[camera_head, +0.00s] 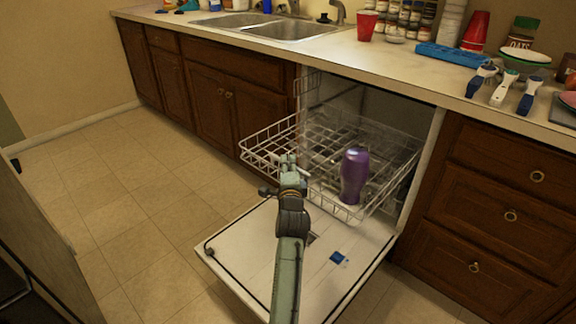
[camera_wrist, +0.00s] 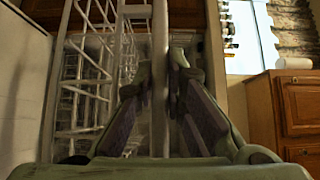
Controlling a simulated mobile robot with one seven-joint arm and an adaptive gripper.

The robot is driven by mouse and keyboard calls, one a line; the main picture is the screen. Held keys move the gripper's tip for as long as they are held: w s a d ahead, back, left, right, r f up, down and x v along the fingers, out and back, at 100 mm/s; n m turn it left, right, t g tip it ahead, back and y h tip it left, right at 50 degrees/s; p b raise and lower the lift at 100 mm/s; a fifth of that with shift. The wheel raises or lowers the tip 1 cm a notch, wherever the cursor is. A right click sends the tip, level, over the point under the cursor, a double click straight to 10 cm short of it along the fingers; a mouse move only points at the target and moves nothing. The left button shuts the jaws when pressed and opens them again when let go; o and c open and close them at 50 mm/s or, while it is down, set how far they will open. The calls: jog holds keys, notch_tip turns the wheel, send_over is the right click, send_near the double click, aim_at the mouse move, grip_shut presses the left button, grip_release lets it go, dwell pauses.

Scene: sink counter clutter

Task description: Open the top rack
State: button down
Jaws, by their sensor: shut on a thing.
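The top rack (camera_head: 268,134) is a white wire rack that stands partly out of the open dishwasher, above the lowered door (camera_head: 240,243). My gripper (camera_head: 287,160) is at the rack's front edge. In the wrist view, my gripper (camera_wrist: 164,75) has its fingers on both sides of a pale rack bar (camera_wrist: 160,35) and is shut on it. The exact contact is partly hidden by the fingers. A purple bottle (camera_head: 354,176) stands upright within the rack's outline.
The counter (camera_head: 370,56) above holds a red cup (camera_head: 367,25), a blue tray (camera_head: 452,55), brushes and jars. Wooden drawers (camera_head: 500,215) stand right of the dishwasher. The tiled floor (camera_head: 130,190) at left is clear. A small blue patch (camera_head: 337,257) lies on the door.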

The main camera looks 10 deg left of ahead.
jog(key=shift+a+f, duration=0.15)
jog(key=c, duration=1.9)
grip_release()
jog(key=shift+s, duration=0.15)
jog(key=s, duration=0.4)
jog(key=s+d, duration=0.1)
jog(key=s, duration=0.3)
jog(key=s+d, duration=0.1)
jog(key=s, duration=0.3)
jog(key=shift+w, duration=0.1)
